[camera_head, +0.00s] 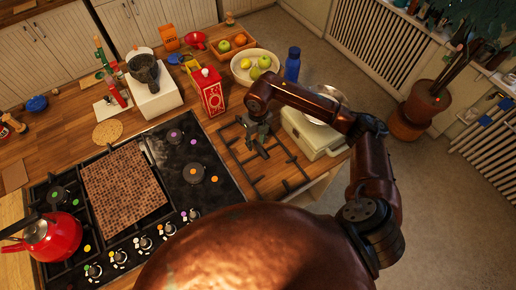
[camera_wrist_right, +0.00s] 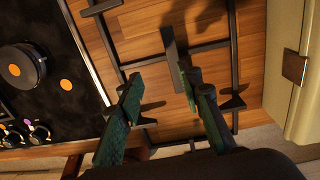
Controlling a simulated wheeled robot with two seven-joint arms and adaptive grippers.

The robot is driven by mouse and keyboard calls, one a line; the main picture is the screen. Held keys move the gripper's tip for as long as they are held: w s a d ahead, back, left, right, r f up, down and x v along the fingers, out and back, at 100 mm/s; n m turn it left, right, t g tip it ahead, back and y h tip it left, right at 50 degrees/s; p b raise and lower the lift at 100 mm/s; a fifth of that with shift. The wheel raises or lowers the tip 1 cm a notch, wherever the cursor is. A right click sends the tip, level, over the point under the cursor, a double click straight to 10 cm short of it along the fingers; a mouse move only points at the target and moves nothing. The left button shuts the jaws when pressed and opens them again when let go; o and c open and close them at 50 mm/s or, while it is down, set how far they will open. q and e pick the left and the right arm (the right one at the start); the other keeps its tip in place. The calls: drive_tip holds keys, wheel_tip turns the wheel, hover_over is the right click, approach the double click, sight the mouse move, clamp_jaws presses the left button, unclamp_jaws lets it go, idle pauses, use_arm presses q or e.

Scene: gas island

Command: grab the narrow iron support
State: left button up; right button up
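The narrow iron support (camera_head: 232,153), a dark grate of thin bars, lies on the wooden counter just right of the hob. It fills the middle of the right wrist view (camera_wrist_right: 234,60). My right gripper (camera_head: 257,140) is over the grate's far part, pointing down. In the right wrist view its two green-black fingers (camera_wrist_right: 160,90) are spread apart with counter and bars showing between them. One upright prong of the grate is close to the right finger's tip; I cannot tell if they touch. My left gripper is in neither view.
The hob (camera_head: 200,190) with a brown grid plate (camera_head: 125,185) and red kettle (camera_head: 55,238) is to the left. A pale green box (camera_head: 312,135) stands close on the right. A red carton (camera_head: 208,92), fruit bowl (camera_head: 255,66) and blue bottle (camera_head: 292,65) stand behind.

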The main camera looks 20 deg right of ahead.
sight(260, 149)
drive_tip(key=shift+d+f, duration=0.15)
drive_tip(key=shift+d, duration=0.4)
drive_tip(key=shift+d+f, duration=0.1)
drive_tip(key=shift+f, duration=0.25)
drive_tip(key=shift+f+p, duration=0.4)
drive_tip(key=shift+f, duration=0.45)
drive_tip(key=f, duration=0.1)
drive_tip(key=f+p, duration=0.1)
drive_tip(key=f, duration=0.2)
drive_tip(key=shift+d+f, duration=0.15)
drive_tip(key=shift+d, duration=0.15)
drive_tip(key=shift+f, duration=0.3)
drive_tip(key=shift+f, duration=0.15)
clamp_jaws()
